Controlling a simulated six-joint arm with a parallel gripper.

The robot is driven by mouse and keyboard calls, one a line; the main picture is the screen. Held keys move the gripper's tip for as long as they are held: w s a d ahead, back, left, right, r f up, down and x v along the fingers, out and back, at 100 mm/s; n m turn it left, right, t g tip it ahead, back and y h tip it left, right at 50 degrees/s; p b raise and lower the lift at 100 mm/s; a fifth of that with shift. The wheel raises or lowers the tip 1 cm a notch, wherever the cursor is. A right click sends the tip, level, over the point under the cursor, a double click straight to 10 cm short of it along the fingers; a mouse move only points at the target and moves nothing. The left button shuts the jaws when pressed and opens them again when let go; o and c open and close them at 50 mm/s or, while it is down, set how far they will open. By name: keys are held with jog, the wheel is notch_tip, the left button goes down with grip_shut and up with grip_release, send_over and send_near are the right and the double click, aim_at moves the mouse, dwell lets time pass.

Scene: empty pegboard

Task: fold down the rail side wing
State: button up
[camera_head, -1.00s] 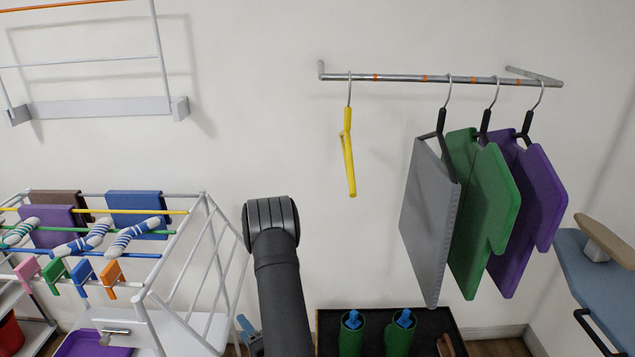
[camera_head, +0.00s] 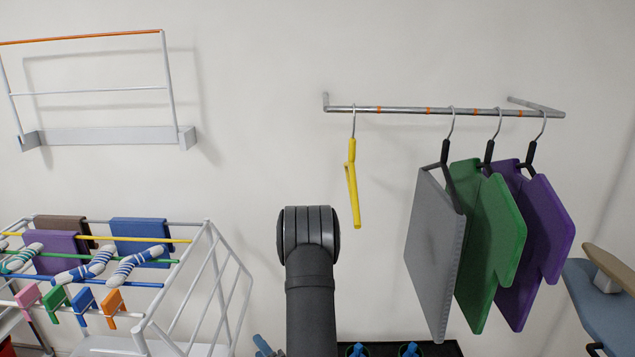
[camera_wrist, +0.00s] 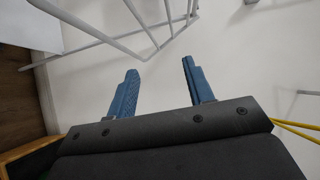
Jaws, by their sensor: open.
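The white drying rack (camera_head: 160,285) stands at the lower left, hung with cloths and socks. A white tube frame (camera_head: 225,280) at its right end, on the clothes-rail side, looks like the wing; it slopes from the rack's top corner down to the right. White tubes (camera_wrist: 150,35) also show at the top of the wrist view. My gripper is open and empty in the wrist view (camera_wrist: 160,68), its two blue fingers apart, pointing toward those tubes without visible contact. In the head view only a bit of blue gripper (camera_head: 263,346) shows at the bottom edge, beside my dark arm.
A wall rail (camera_head: 400,109) carries a yellow hanger (camera_head: 353,185) and grey, green and purple hanging pieces (camera_head: 490,240). A folding wall rack (camera_head: 105,135) is at upper left. A dark tray (camera_head: 440,349) lies below the rail. An ironing board (camera_head: 590,300) stands at right.

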jog(key=shift+r, duration=0.1)
grip_shut()
jog(key=s+r+n+g+y, duration=0.1)
jog(key=s+r+n+g, duration=0.5)
jog(key=s+n+g, duration=0.4)
jog(key=shift+m+g, duration=0.5)
jog(key=shift+g, duration=0.2)
jog(key=x, duration=0.4)
jog(key=w+x, duration=0.1)
jog(key=x, duration=0.4)
jog(key=w+x, duration=0.1)
jog(key=x, duration=0.4)
jog(key=shift+r, duration=0.25)
